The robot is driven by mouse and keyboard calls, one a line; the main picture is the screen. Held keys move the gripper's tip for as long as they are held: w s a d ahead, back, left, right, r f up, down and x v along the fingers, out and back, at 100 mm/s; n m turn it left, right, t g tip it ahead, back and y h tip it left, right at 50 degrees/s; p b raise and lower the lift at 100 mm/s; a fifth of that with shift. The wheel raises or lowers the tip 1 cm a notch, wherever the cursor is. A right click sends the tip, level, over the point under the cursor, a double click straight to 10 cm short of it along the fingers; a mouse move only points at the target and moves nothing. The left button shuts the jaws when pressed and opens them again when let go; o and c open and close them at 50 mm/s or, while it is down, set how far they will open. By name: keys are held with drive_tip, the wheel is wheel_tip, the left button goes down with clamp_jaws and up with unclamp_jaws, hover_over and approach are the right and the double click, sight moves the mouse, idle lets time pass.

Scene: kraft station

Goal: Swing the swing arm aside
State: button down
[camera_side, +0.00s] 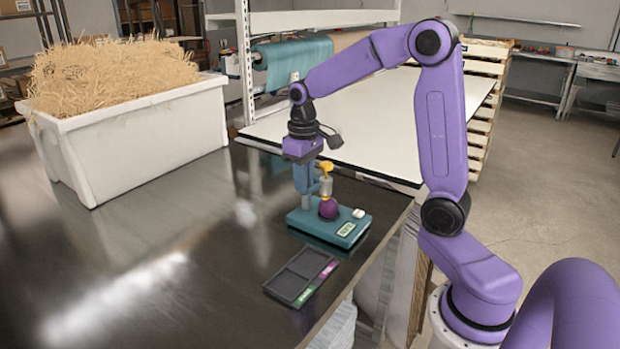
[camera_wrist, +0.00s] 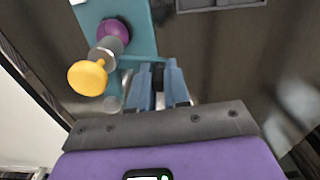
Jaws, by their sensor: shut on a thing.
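A teal bench device (camera_side: 304,217) stands on the dark table with a small display on its base. A dark purple ball (camera_side: 328,208) sits on it, below a grey cylinder with a yellow knob (camera_side: 328,166); the knob also shows in the wrist view (camera_wrist: 88,77), with the ball (camera_wrist: 116,31) beyond. The swing arm seems to be the part bearing this cylinder; it is mostly hidden by my gripper. My gripper (camera_side: 306,187) points down at the device's left side. In the wrist view its blue fingers (camera_wrist: 159,84) are shut on a dark part, apparently the swing arm's end.
A dark tray (camera_side: 292,280) with green and purple labels lies in front of the device, near the table's right edge. A white bin (camera_side: 140,127) of shredded paper stands at the back left. The table's left middle is clear.

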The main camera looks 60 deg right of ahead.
drive_tip(key=w+d+m, duration=0.1)
drive_tip(key=w+m, duration=1)
drive_tip(key=m, duration=0.4)
drive_tip(key=shift+d+m, duration=0.2)
drive_tip(key=shift+m, duration=0.1)
drive_tip(key=shift+w+d, duration=0.1)
drive_tip(key=shift+w, duration=0.05)
drive_tip(key=c, duration=1.1)
unclamp_jaws()
drive_tip(key=shift+r, duration=0.15)
wheel_tip(320, 180, up, 17)
drive_tip(key=shift+r, duration=0.1)
